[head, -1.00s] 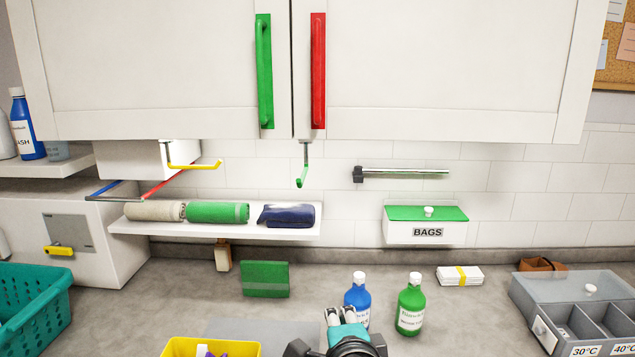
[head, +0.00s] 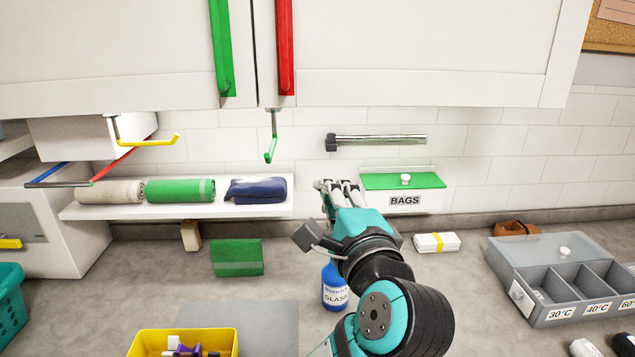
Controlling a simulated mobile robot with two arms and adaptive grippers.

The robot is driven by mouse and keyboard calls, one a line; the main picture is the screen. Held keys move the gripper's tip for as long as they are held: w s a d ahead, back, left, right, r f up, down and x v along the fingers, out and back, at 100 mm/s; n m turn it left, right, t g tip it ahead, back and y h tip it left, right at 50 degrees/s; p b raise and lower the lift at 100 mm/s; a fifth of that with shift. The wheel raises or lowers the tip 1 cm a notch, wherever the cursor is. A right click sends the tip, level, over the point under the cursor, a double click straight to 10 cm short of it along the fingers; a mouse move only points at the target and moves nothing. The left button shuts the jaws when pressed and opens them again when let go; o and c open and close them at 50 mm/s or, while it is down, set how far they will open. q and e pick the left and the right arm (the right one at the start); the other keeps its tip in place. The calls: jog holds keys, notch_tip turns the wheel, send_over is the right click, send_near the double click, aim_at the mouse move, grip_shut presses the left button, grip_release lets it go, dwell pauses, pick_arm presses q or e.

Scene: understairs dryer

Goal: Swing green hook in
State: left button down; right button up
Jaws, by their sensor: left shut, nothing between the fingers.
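The green hook (head: 271,151) hangs from the underside of the white wall cupboard, below the red handle. Its green tip bends out at the bottom. My left gripper (head: 336,184) is shut and empty, raised in front of the tiled wall. It is to the right of the hook and lower, apart from it. My right gripper is not in view.
A yellow hook (head: 150,141) is at the left. A shelf (head: 120,210) with rolled towels lies below the hook. A wall bar (head: 378,139) and the BAGS box (head: 404,200) are at the right. A blue bottle (head: 334,289) stands beside my left arm.

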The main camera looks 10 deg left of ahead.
aim_at(271, 147)
pick_arm(q)
jog(key=w+a+r+p, duration=0.1)
jog(key=w+a+p, duration=0.2)
jog(key=w+a, duration=0.3)
jog(key=shift+w+a+p, duration=0.25)
jog(key=shift+a+p, duration=0.15)
jog(key=shift+a, duration=0.5)
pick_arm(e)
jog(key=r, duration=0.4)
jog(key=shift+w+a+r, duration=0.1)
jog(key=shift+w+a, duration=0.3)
pick_arm(q)
jog(key=shift+r, duration=0.1)
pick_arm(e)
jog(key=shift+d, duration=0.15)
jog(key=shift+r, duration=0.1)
pick_arm(q)
jog(key=shift+s+a+m+t+h+p, duration=0.15)
jog(key=shift+a+m+t+h+p, duration=0.2)
jog(key=shift+h, duration=0.25)
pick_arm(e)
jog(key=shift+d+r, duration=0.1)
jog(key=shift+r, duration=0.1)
